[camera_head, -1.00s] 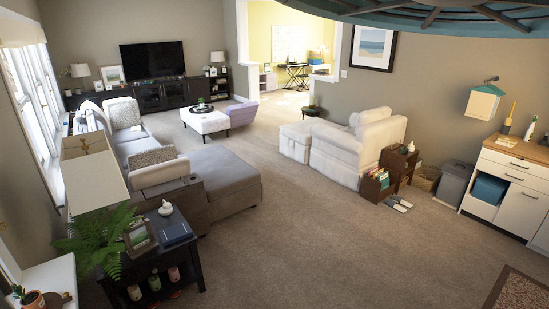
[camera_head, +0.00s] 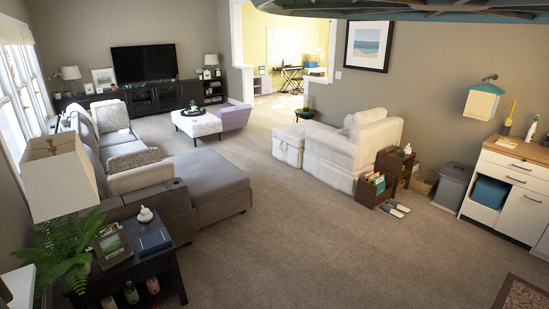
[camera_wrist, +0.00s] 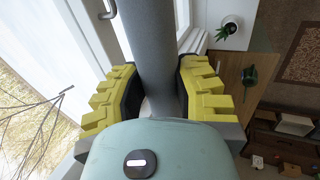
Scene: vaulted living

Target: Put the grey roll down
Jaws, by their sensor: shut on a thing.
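The grey roll (camera_wrist: 148,45) is a long, smooth grey cylinder in the wrist view. My gripper (camera_wrist: 156,92), with yellow, stepped fingers, is shut on it, one finger on each side. The roll runs up out of the top of the picture, and its lower end is hidden behind the pale green body of my gripper. The frames do not show either end of the roll. Neither the roll nor my gripper shows in the head view.
Wide bare carpet (camera_head: 290,245) lies ahead. A dark side table (camera_head: 165,262) and a lamp (camera_head: 55,180) stand at left, by the grey sofa (camera_head: 215,180). A white armchair (camera_head: 350,150), grey bin (camera_head: 452,185) and white cabinet (camera_head: 520,200) stand at right. A window (camera_wrist: 55,50) is close in the wrist view.

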